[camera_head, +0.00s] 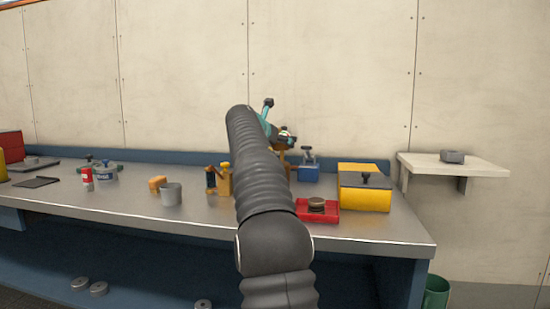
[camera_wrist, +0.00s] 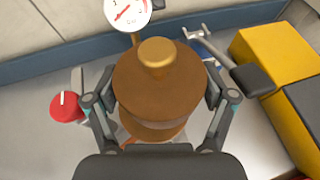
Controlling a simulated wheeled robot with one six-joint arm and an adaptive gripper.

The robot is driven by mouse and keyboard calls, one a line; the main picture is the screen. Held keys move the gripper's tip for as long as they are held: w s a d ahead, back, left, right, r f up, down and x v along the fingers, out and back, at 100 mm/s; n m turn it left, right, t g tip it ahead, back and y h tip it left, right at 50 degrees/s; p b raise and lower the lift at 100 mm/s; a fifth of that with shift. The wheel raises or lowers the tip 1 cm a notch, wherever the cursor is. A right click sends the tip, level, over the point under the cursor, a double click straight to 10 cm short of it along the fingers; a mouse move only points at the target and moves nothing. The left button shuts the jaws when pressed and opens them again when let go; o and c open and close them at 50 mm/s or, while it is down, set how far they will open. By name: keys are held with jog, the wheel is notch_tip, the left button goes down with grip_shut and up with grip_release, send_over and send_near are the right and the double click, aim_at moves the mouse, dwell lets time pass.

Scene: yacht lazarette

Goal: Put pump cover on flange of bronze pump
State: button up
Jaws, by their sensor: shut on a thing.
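In the wrist view my gripper (camera_wrist: 158,98) is shut on the pump cover (camera_wrist: 150,85), a round brown-bronze disc with a brassy knob on top. The fingers sit at its left and right sides. Another round bronze edge (camera_wrist: 152,132) shows just below the disc; I cannot tell whether it belongs to the cover or the pump, or whether the two touch. In the head view my gripper (camera_head: 286,136) is at the back of the bench, mostly behind my arm. Bronze parts (camera_head: 281,158) show under it, probably the bronze pump, largely hidden.
A yellow box (camera_head: 364,199) with a dark lid and a blue device (camera_head: 308,172) stand to the right. A red tray (camera_head: 331,214) holds a brown round piece. A gauge (camera_wrist: 128,12) is behind the cover. A grey cup (camera_head: 171,194) stands left.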

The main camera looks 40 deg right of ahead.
jog(key=shift+w+f, duration=0.35)
jog(key=shift+w, duration=0.3)
jog(key=shift+f+b, duration=1.1)
jog(key=shift+f, duration=0.9)
jog(key=shift+f, duration=0.1)
jog(key=o, duration=1.2)
jog(key=shift+f, duration=0.1)
jog(key=shift+a+r, duration=0.1)
jog(key=shift+r, duration=0.15)
jog(key=v, duration=1.1)
jog(key=shift+s+a, duration=0.2)
jog(key=shift+a, duration=0.15)
